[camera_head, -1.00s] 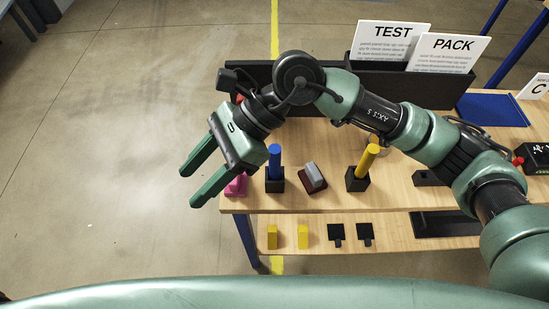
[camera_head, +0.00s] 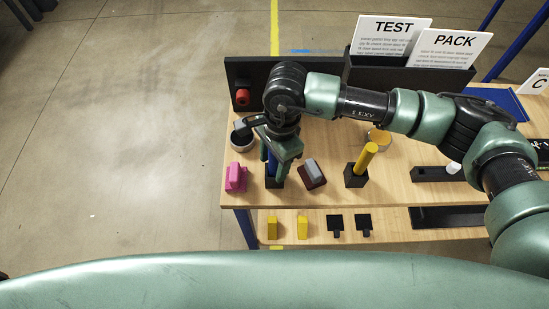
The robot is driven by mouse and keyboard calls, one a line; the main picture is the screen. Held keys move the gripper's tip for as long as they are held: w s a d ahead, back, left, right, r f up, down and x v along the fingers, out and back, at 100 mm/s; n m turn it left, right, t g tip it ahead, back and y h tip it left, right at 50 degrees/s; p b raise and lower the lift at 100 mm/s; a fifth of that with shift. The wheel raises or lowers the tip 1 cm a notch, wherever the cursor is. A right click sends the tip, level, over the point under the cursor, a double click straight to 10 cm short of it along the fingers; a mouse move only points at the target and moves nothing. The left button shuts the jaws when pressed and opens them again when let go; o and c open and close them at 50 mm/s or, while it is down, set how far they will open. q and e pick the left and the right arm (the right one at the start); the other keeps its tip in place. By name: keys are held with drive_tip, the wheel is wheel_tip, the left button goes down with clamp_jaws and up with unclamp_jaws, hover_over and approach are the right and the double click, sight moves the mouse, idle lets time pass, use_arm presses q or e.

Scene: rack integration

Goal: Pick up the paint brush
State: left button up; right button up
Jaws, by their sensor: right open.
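No bristles show, so I cannot tell for sure which thing is the paint brush. An upright blue handle (camera_head: 272,164) stands in a black holder (camera_head: 274,182) near the table's front left. My right gripper (camera_head: 273,170) points down at it, open, with its green fingers around or beside the blue handle; the gripper hides the handle's upper part. A tilted yellow handle (camera_head: 367,157) stands in another black holder (camera_head: 355,178) further right. My left gripper is not in view.
A pink piece (camera_head: 236,177) and a grey and dark red block (camera_head: 313,173) flank the blue handle. A dark back panel (camera_head: 241,72) with a red knob (camera_head: 242,97) stands behind. Yellow blocks (camera_head: 272,227) lie on the lower shelf (camera_head: 400,226).

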drive_tip(key=shift+f, duration=0.1)
clamp_jaws()
drive_tip(key=shift+r+b, duration=0.35)
drive_tip(key=shift+r, duration=0.2)
wheel_tip(320, 180, up, 19)
drive_tip(key=b, duration=0.5)
